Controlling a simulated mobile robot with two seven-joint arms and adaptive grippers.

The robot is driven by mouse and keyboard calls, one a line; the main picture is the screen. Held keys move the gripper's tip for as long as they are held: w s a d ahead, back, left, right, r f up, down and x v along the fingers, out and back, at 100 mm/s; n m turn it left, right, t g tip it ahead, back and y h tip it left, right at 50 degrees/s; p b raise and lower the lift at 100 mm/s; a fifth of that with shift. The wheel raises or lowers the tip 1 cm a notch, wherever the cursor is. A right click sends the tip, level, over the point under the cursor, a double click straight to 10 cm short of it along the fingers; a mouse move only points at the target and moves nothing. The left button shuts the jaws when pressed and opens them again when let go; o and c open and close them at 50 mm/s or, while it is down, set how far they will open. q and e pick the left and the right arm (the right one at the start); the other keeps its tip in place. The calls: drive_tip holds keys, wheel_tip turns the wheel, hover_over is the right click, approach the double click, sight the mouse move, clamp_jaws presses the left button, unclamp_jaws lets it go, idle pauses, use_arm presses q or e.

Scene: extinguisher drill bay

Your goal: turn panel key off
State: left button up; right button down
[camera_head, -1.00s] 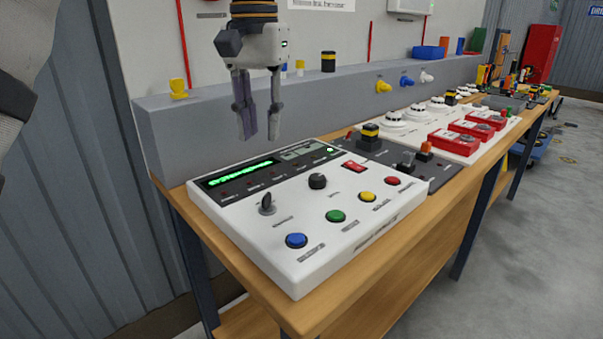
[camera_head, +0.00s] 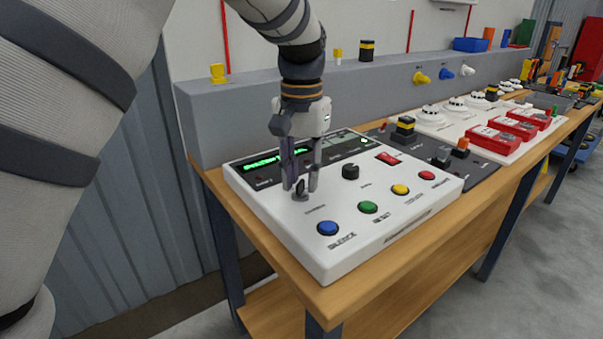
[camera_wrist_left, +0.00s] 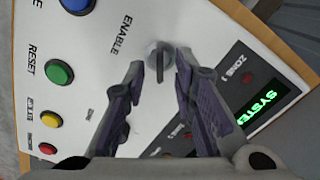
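The white alarm panel (camera_head: 290,225) lies on the wooden bench with a lit green display (camera_head: 275,158). Its panel key (camera_head: 300,188) is a dark upright key in a round switch at the panel's left part. In the left wrist view the key (camera_wrist_left: 160,64) stands in a grey round base beside the word ENABLE. My left gripper (camera_head: 301,186) points down at the key, with its fingers apart on either side of it. In the left wrist view the open fingertips (camera_wrist_left: 160,66) flank the key with gaps showing. My right gripper is not in view.
A black knob (camera_head: 350,172) and a red rocker switch (camera_head: 388,158) sit right of the key. Blue (camera_head: 328,228), green (camera_head: 368,207), yellow and red buttons line the front. A grey ledge (camera_head: 215,115) runs behind the panel.

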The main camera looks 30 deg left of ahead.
use_arm(q)
clamp_jaws()
drive_tip(key=shift+r, duration=0.1)
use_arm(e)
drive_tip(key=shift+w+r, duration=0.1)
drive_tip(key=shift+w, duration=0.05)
use_arm(q)
drive_tip(key=shift+n, duration=0.8)
drive_tip(key=shift+a+n+p, duration=0.1)
drive_tip(key=shift+n+p, duration=0.25)
drive_tip(key=shift+n, duration=0.45)
drive_tip(key=n, duration=0.3)
drive_tip(key=shift+a+n, duration=0.1)
drive_tip(key=shift+n, duration=0.2)
drive_tip(key=n, duration=0.4)
drive_tip(key=shift+s+n, duration=0.15)
drive_tip(key=shift+n, duration=0.25)
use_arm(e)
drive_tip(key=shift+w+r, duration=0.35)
use_arm(q)
drive_tip(key=shift+n, duration=0.3)
